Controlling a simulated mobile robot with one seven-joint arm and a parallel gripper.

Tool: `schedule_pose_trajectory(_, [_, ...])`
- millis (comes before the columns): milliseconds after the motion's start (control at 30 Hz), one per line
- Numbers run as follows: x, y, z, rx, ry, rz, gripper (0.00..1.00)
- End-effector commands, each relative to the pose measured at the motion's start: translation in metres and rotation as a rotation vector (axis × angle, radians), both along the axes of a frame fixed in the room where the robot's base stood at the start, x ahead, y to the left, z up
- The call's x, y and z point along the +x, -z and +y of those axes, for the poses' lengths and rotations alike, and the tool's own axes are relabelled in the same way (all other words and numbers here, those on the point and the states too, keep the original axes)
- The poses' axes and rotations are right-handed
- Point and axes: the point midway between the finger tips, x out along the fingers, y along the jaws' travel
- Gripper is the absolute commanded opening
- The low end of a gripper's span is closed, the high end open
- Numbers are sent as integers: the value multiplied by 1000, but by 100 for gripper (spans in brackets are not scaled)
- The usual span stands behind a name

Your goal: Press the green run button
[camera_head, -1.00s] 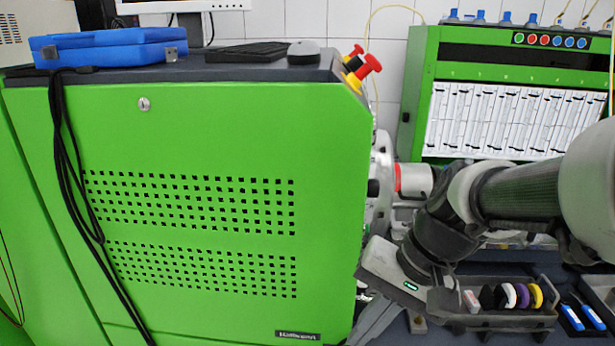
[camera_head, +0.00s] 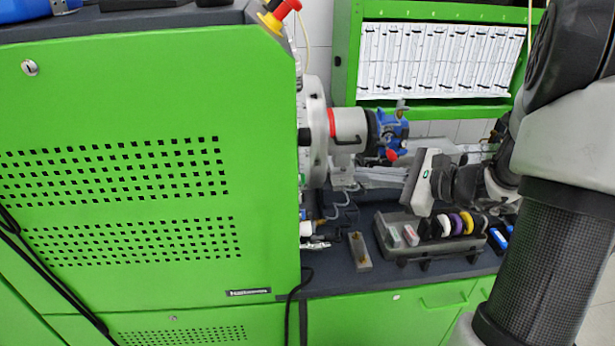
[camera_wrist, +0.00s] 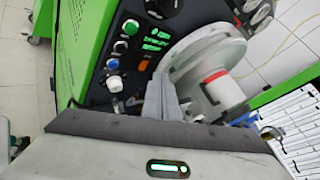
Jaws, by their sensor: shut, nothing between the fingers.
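In the wrist view, a small round green button (camera_wrist: 120,47) sits on the dark control panel (camera_wrist: 98,72) of the green cabinet. In the head view, my gripper (camera_head: 374,176) is right of the cabinet (camera_head: 150,260), fingers pointing left. The panel is edge-on there, so its buttons cannot be made out.
A round pump mount with a white cylinder (camera_head: 349,130) projects from the cabinet side near my gripper. A tray (camera_head: 400,250) with coloured discs stands on the bench below. A red emergency knob (camera_head: 287,8) tops the cabinet corner. A white knob (camera_wrist: 114,84) sits below the blue button.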

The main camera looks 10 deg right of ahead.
Motion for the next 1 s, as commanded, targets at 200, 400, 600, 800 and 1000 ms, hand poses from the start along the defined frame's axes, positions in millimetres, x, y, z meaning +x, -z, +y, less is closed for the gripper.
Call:
schedule_pose_trajectory(200, [0, 0, 1, -2, -2, 0, 0])
schedule_pose_trajectory(400, [0, 0, 13, 0, -3, 0, 0])
schedule_pose_trajectory(600, [-1, -1, 40, -2, -6, 0, 0])
schedule_pose_trajectory(800, [-1, 1, 68, -1, -6, -1, 0])
schedule_pose_trajectory(1000, [-1, 1, 84, -2, -5, -1, 0])
